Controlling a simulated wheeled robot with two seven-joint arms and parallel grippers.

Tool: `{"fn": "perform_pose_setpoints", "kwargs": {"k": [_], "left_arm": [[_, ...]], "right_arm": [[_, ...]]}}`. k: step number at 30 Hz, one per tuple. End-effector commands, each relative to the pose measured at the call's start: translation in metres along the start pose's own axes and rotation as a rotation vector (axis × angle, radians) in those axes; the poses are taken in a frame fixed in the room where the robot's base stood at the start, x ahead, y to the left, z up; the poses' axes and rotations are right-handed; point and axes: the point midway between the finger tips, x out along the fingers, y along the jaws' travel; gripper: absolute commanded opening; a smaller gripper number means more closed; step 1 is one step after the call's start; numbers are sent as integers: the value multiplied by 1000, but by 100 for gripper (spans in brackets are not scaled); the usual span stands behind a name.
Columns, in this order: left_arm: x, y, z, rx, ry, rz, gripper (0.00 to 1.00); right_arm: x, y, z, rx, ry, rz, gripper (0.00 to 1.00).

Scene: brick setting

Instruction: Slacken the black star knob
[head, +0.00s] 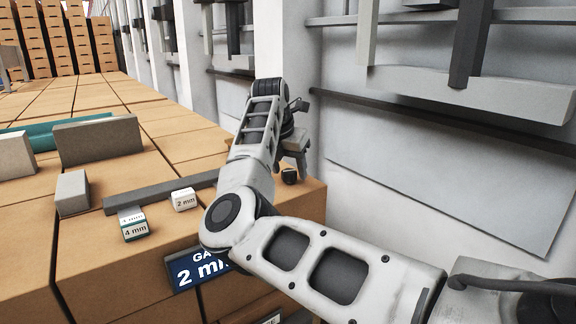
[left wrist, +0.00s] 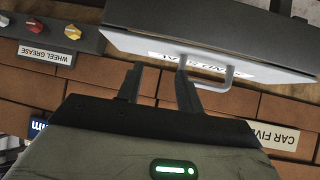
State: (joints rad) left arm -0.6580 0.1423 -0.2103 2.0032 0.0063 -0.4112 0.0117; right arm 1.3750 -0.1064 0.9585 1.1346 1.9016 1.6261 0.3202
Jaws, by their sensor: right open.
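A small dark round piece (head: 289,176), which looks like the black star knob, sits near the far right edge of the brown block surface in the head view. Its star shape is too small to make out. My right gripper (head: 295,145) is just above it, apart from it as far as I can tell, open and partly hidden by my own wrist. My left gripper (left wrist: 158,85) shows only in the left wrist view. Its fingers are apart with nothing seen between them, and one is close to a metal handle (left wrist: 232,76) on a pale panel.
A grey bar (head: 150,195), a grey block (head: 72,192) and small blocks marked 2 mm (head: 184,200) and 4 mm (head: 134,230) lie left of my right arm. A blue sign (head: 195,270) is on the front. A pale wall with rails (head: 450,185) stands at right.

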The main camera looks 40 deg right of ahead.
Motion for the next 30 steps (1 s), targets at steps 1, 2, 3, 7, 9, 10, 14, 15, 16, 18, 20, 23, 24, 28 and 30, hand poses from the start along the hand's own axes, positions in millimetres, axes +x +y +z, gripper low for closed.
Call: {"fn": "perform_pose_setpoints", "kwargs": {"k": [1,2,3,7,9,10,14,15,16,18,20,23,24,28,30], "left_arm": [[0,0,0,0,0,-1,36],[0,0,0,0,0,-1,36],[0,0,0,0,0,-1,36],[1,-1,0,0,1,-1,36],[1,-1,0,0,1,-2,36],[1,-1,0,0,2,-2,36],[2,-1,1,0,2,-2,36],[4,-1,3,-1,2,-2,36],[6,-1,5,-1,2,-2,36],[9,-1,9,-2,2,-1,36],[11,-1,10,-3,5,1,36],[13,0,9,-5,13,4,36],[12,1,7,-5,17,6,36],[10,2,2,-5,22,9,36],[10,2,3,-5,18,10,36]], "right_arm": [[0,0,0,0,0,0,55],[0,0,0,0,0,0,55],[0,0,0,0,0,0,55],[0,0,0,0,0,0,30],[0,0,0,0,0,0,11],[0,0,0,0,0,0,10],[0,0,0,-9,0,4,10],[1,0,0,-25,1,12,10],[1,0,-1,-42,1,20,11],[2,-1,-1,-95,0,43,11],[2,-1,-1,-143,0,64,11],[2,-2,0,-210,0,90,11],[1,-2,0,-228,-1,97,11],[-1,-2,1,-250,-1,104,11],[-1,-2,1,-250,-1,104,11]]}}
